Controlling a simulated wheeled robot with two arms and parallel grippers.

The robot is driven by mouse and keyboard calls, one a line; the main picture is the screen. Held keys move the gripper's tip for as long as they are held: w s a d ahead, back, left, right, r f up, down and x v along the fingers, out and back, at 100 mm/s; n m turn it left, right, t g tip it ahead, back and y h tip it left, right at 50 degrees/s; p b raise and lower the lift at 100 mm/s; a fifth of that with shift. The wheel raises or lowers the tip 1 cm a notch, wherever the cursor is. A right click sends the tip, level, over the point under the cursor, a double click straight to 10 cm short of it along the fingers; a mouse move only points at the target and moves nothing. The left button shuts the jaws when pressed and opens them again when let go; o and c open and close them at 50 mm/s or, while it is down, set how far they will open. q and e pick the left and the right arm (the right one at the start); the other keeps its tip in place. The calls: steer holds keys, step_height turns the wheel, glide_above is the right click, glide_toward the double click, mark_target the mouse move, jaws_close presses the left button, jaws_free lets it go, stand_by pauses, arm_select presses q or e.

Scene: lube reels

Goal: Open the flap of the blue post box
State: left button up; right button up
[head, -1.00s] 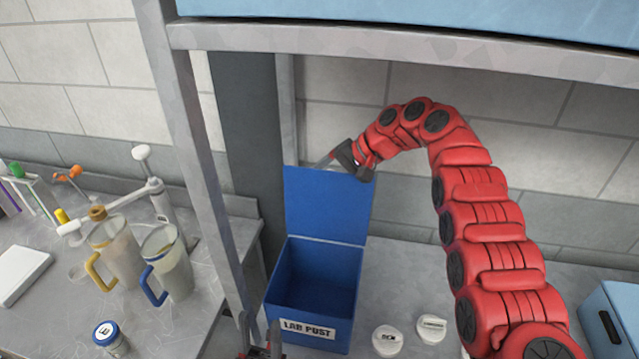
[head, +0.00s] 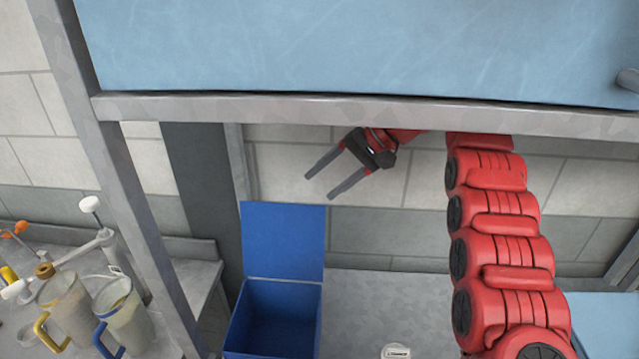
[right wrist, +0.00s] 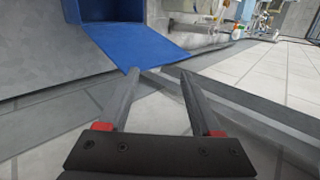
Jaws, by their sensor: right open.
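The blue post box (head: 236,343) stands on the bench at the lower middle of the head view, its lower part cut off by the frame. Its blue flap (head: 283,240) stands upright at the back, and the inside of the box shows. My right gripper (head: 318,187) is open and empty, above the flap and apart from it, fingers pointing left and down. In the right wrist view the flap (right wrist: 138,42) lies beyond the open fingers (right wrist: 158,75), with nothing between them. My left gripper is not in view.
A grey metal frame (head: 330,111) with a light blue cabinet (head: 350,50) above it crosses over the bench. Jugs (head: 126,318) with yellow and blue handles stand at the left. A white round lid (head: 396,351) lies right of the box.

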mark_target(300, 210)
steer(key=shift+w+f, duration=0.2)
steer(key=shift+f, duration=0.1)
steer(key=c, duration=0.4)
steer(key=w+f+m+t+y+b, duration=0.1)
steer(key=f+b, duration=0.1)
steer(key=w+f+m+t+y+b, duration=0.1)
steer(key=w+f+b, duration=0.1)
steer(key=w+f+m+t+y+b, duration=0.1)
steer(key=w+f+b, duration=0.1)
steer(key=shift+w+d+f, duration=0.25)
steer(key=shift+f, duration=0.05)
jaws_close()
step_height(300, 210, down, 5)
steer(key=s+d+m+t+y+b, duration=0.1)
steer(key=d+m+t+y+b, duration=0.1)
steer(key=m+t+y+b, duration=0.3)
steer(key=shift+n+g+h, duration=0.4)
steer(key=shift+g+h, duration=0.2)
steer(key=shift+h, duration=0.2)
steer(key=a, duration=0.6)
steer(key=a+p, duration=0.1)
steer(key=a, duration=0.2)
steer(key=shift+w+r, duration=0.2)
steer(key=shift+w, duration=0.1)
steer(key=shift+s, duration=0.45)
